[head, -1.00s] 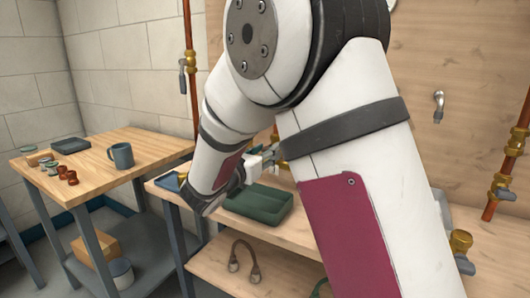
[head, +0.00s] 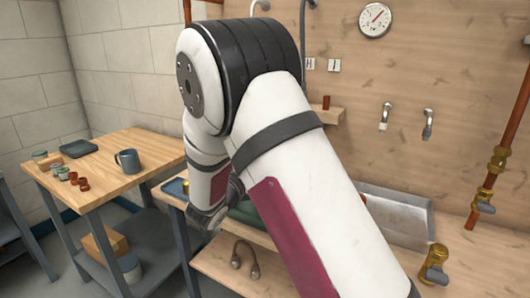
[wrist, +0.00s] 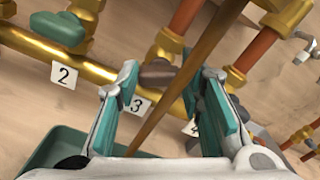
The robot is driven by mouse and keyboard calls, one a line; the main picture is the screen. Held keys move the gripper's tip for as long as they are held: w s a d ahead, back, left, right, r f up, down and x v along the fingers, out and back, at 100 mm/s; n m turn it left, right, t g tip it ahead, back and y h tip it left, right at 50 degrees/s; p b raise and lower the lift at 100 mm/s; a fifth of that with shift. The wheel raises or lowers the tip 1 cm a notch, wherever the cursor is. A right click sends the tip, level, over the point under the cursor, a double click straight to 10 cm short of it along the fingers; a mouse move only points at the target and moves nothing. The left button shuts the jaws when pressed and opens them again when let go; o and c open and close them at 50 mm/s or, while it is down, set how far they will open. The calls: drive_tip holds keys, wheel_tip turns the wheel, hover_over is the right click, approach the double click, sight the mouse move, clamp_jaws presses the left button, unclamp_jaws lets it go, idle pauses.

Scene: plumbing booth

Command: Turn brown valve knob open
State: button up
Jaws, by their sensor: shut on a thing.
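The brown valve knob (wrist: 157,74) shows in the wrist view, just above the label with number 3. My gripper (wrist: 170,78) has its two teal-padded fingers on either side of this knob and is shut on it. A thin brown rod-like piece crosses diagonally in front of the knob's right side and hides part of the view there. The brass pipe (wrist: 105,73) runs behind the fingers. In the head view my own arm hides the gripper and the brown knob.
In the head view, a workbench (head: 130,185) with a mug (head: 128,161) is at left and a sink (head: 398,205) at right.

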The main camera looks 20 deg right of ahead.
drive_tip(key=n+p, duration=0.6)
drive_tip(key=n, duration=0.1)
drive_tip(key=n+p, duration=0.3)
drive_tip(key=n, duration=0.1)
drive_tip(key=shift+w+a+f+p, duration=0.1)
drive_tip(key=shift+a+f+p, duration=0.05)
drive_tip(key=shift+f+p, duration=0.15)
idle(0.3)
drive_tip(key=o, duration=1.2)
drive_tip(key=shift+c, duration=0.2)
drive_tip(key=v, duration=1.2)
